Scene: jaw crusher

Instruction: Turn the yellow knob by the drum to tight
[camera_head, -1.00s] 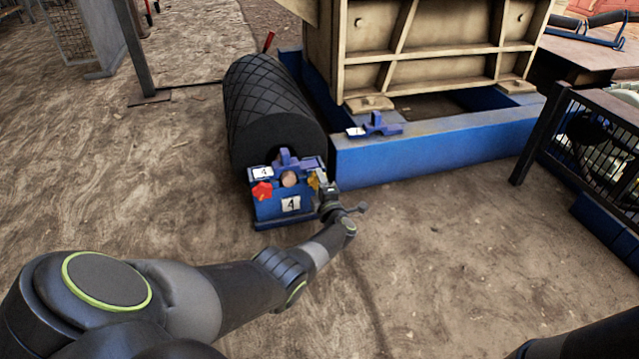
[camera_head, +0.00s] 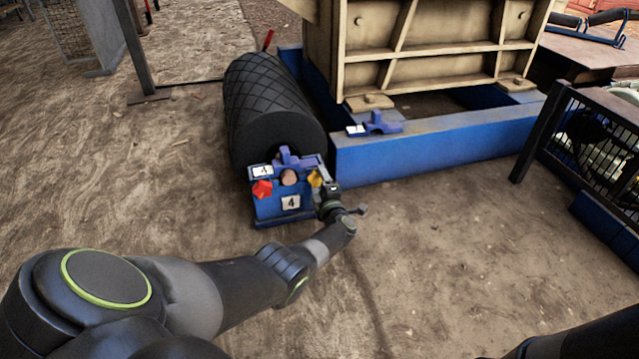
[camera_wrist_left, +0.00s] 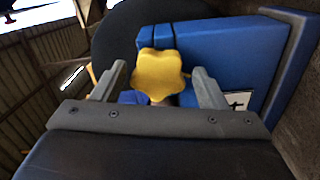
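The yellow knob (camera_head: 314,178) is a star-shaped knob at the right of the blue bearing block (camera_head: 268,208) marked 4, at the near end of the black drum (camera_head: 262,95). My left gripper (camera_head: 323,187) is close beside the knob and partly covers it in the head view. In the left wrist view the knob (camera_wrist_left: 160,74) sits between the two grey fingertips (camera_wrist_left: 158,72), with a narrow gap visible on each side. The fingers are apart and do not appear to grip it. The knob's shaft is hidden. My right gripper is not in view.
A red knob (camera_head: 262,189) is at the left of the same block. A blue frame beam (camera_head: 430,150) lies to the right of the drum, under the beige crusher body (camera_head: 430,65). A mesh guard (camera_head: 590,140) stands further right. The ground in front is clear.

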